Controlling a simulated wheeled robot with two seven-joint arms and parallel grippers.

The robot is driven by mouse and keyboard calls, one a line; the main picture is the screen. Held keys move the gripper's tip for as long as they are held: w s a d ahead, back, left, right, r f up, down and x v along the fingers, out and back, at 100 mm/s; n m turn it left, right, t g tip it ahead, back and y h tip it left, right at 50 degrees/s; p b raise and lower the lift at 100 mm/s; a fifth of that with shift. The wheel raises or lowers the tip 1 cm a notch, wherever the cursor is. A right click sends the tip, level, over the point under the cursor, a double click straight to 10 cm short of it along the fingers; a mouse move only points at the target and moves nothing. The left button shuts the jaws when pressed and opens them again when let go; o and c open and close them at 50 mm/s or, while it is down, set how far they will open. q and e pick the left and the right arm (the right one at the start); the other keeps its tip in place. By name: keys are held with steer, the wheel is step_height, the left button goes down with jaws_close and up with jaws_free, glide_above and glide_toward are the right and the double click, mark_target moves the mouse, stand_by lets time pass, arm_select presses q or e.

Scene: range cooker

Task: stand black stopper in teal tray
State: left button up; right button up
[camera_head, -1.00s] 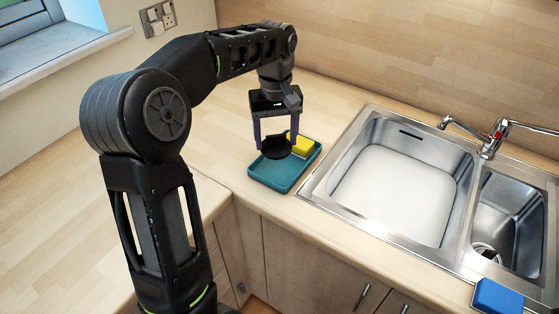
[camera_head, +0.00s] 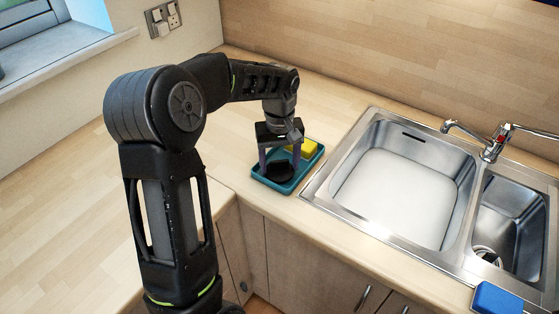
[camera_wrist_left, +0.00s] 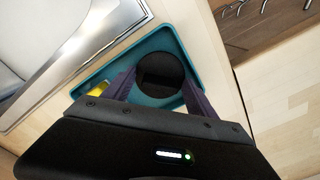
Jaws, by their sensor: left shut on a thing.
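The black stopper (camera_head: 279,171) is a dark round disc between the fingers of my left gripper (camera_head: 279,166), which is shut on it. The stopper is low inside the outline of the teal tray (camera_head: 273,184), towards its front left part. I cannot tell whether it touches the tray floor. In the left wrist view the stopper (camera_wrist_left: 160,73) shows as a dark round face over the teal tray (camera_wrist_left: 178,42), with a purple finger of my left gripper (camera_wrist_left: 158,88) on each side. My right gripper is not in view.
A yellow sponge (camera_head: 303,149) lies in the back of the tray. The steel sink (camera_head: 400,190) with its tap (camera_head: 495,138) is right of the tray. A blue sponge (camera_head: 497,298) sits at the sink's front right edge. The counter (camera_head: 70,190) at left is clear.

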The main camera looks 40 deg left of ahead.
mark_target(280, 161)
arm_select(q)
steer(key=shift+f, duration=0.1)
steer(key=o, duration=1.1)
step_height(280, 161, up, 12)
steer(key=shift+b, duration=0.4)
